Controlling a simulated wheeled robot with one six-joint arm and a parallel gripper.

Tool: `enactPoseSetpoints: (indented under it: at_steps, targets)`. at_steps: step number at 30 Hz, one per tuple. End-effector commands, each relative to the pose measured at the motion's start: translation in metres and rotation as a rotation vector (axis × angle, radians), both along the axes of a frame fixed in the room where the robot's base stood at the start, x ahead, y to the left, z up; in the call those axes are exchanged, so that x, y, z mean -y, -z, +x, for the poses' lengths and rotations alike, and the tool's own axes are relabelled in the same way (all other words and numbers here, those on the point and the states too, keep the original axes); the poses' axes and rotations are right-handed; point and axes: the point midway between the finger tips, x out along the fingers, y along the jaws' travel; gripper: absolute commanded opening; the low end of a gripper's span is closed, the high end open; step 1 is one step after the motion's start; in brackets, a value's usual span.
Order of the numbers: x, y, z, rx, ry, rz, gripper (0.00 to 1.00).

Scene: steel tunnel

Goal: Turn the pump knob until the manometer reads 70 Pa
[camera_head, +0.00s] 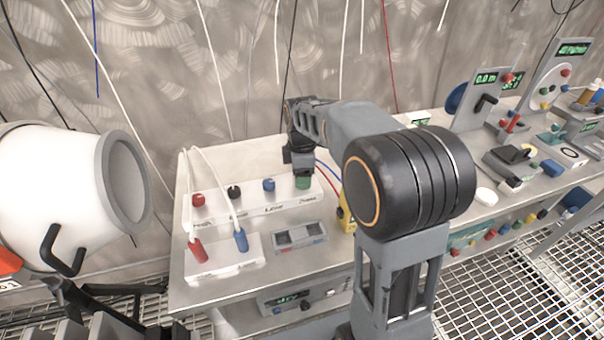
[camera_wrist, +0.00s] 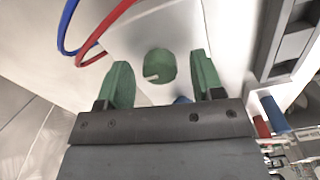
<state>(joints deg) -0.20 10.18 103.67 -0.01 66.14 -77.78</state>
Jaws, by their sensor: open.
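A round green knob (camera_wrist: 160,63) with a pale mark near its lower left edge shows in the wrist view, on a white panel. My gripper (camera_wrist: 161,72) is open, with one green-padded finger on each side of the knob. Gaps show between the knob and both fingers. In the head view my gripper (camera_head: 302,172) points down at the right end of a white box (camera_head: 262,208) with red, black and blue knobs. The green there may be the knob or my finger pads. I cannot tell which display is the manometer, and no reading in Pa is legible.
A white block (camera_head: 222,262) with red and blue plugs and a grey tray (camera_head: 300,238) stand in front. A yellow device (camera_head: 345,219) is close on the right, with red and blue cables nearby. A white cylindrical vessel (camera_head: 60,195) stands left of the bench.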

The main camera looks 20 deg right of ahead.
Motion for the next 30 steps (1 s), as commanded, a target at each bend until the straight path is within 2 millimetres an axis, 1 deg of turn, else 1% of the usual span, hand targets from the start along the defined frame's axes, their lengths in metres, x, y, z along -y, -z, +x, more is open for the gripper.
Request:
enactPoseSetpoints:
  at_steps: [7,22,30]
  targets:
    - [0.0,0.0002,0.0,0.0,0.0,0.0,0.6]
    - [0.0,-0.0001,0.0,0.0,0.0,0.0,0.12]
    - [0.0,-0.001,-0.0001,-0.001,0.035,0.0,0.12]
